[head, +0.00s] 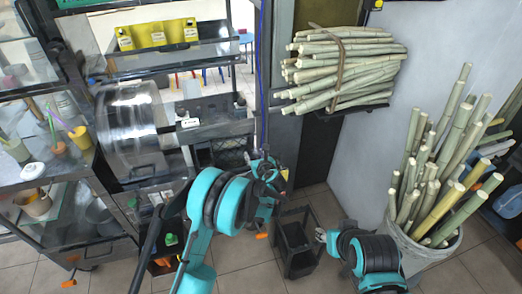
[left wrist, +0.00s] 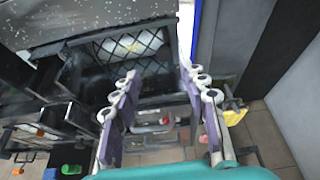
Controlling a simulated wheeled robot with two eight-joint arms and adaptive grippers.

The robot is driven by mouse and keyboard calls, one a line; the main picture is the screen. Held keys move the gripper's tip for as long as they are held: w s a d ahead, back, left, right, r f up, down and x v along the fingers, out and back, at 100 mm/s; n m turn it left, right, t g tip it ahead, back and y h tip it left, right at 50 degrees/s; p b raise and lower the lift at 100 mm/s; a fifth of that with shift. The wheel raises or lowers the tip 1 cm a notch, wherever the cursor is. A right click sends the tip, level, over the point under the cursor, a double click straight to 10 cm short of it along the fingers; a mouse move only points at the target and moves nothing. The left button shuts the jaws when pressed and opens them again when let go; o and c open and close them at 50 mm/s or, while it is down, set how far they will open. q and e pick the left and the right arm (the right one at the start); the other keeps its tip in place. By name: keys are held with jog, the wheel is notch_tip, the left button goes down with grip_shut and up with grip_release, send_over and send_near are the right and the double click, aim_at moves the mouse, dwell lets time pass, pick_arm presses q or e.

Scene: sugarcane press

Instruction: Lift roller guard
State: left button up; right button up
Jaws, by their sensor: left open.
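The roller guard looks like a black diamond-mesh panel (left wrist: 146,64) in a dark frame, with a pale roller showing behind it in the left wrist view. In the head view the mesh panel (head: 224,153) sits low on the press, left of my left gripper (head: 266,172). In the left wrist view my left gripper (left wrist: 158,70) is open, with its two fingers apart and nothing between them. The fingertips point toward the mesh; I cannot tell whether they touch it. My right gripper (head: 324,237) is low at the centre right, away from the press, its fingers too small to read.
A large shiny metal drum (head: 130,122) is on the press's left. A cane bundle (head: 342,68) lies on a wall shelf, and a bucket of upright canes (head: 425,235) stands at the right. A black stand (head: 295,245) is on the floor between my arms.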

aim_at(251, 147)
pick_arm(q)
jog(key=x, duration=0.2)
jog(key=b+x, duration=0.1)
jog(key=x, duration=0.3)
jog(key=shift+w+d+f+b, duration=0.25)
jog(key=shift+f+b, duration=0.05)
jog(key=shift+f, duration=0.15)
jog(key=shift+w+a+f, duration=0.15)
jog(key=shift+w+a, duration=0.05)
jog(key=shift+w, duration=0.4)
grip_shut()
